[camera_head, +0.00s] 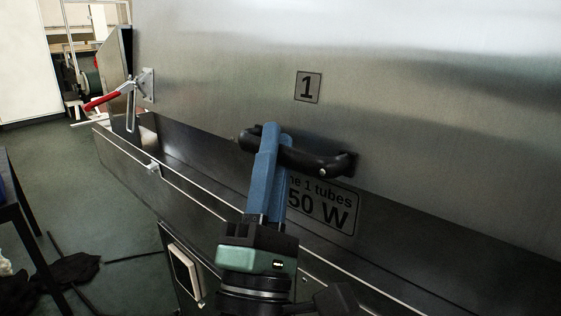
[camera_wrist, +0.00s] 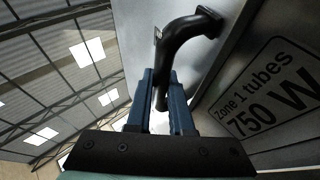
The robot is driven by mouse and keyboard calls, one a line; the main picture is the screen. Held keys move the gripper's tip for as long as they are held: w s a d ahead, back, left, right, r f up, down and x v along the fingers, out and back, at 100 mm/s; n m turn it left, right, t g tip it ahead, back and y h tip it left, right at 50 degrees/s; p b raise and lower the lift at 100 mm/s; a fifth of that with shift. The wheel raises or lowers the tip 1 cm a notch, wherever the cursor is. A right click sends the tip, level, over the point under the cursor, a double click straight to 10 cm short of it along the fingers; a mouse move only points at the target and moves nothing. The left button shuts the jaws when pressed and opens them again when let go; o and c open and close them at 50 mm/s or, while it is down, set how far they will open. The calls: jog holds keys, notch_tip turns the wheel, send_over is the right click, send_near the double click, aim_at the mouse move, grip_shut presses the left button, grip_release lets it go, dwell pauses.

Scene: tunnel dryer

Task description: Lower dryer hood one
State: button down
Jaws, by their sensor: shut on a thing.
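Dryer hood one (camera_head: 420,120) is a large brushed-metal panel with a "1" plate (camera_head: 307,87). It stands raised, with a dark gap below its lower edge at the left. A black bar handle (camera_head: 318,162) is fixed near its lower edge, and the handle also shows in the wrist view (camera_wrist: 178,50). My gripper (camera_head: 271,140) has blue fingers and is shut on the handle near its left end. In the wrist view my gripper's fingers (camera_wrist: 163,95) stand on both sides of the bar. The fingers hide part of the handle.
A label reading "Zone 1 tubes 750 W" (camera_wrist: 268,92) sits beside the handle, partly covered in the head view. A red-handled latch (camera_head: 103,101) is at the hood's left end. A dark table (camera_head: 15,215) and dark cloth (camera_head: 75,270) are at the left, with green floor between.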

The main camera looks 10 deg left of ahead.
notch_tip(320, 180, down, 13)
jog(key=y+b, duration=0.1)
jog(key=b, duration=1.2)
jog(key=shift+s+a+f+n+t, duration=0.15)
jog(key=shift+s+a+n+t, duration=0.15)
jog(key=shift+s+a, duration=0.1)
jog(key=shift+d+f, duration=0.1)
jog(key=c, duration=1.1)
grip_release()
jog(key=shift+w, duration=0.1)
